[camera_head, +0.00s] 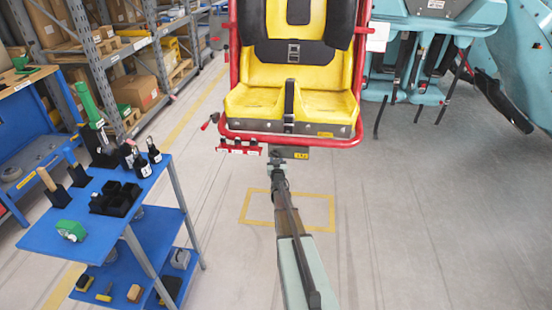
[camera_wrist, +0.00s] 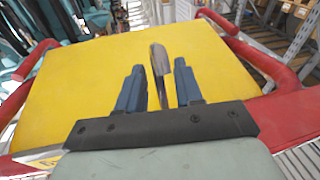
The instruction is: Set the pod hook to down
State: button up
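The pod (camera_head: 293,95) has yellow seat cushions in a red tubular frame and stands at the top middle of the head view. My arm reaches up to its lower front edge, where the gripper is hard to make out. In the wrist view my gripper (camera_wrist: 159,66) is open, with two dark blue fingers over a yellow surface (camera_wrist: 90,80). A narrow grey metal piece (camera_wrist: 159,60) stands between the fingers, with gaps visible on both sides. I cannot tell for certain whether it is the pod hook, or whether it is up or down.
A red rack of small hooks (camera_head: 238,147) hangs at the pod's lower left. A blue trolley (camera_head: 90,235) with tools and black holders stands at the left. Shelves with boxes line the back left. A teal machine (camera_head: 440,40) stands at the right. The right floor is clear.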

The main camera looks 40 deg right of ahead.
jog(key=shift+s, duration=0.1)
jog(key=v, duration=1.3)
jog(key=shift+s+a, duration=0.25)
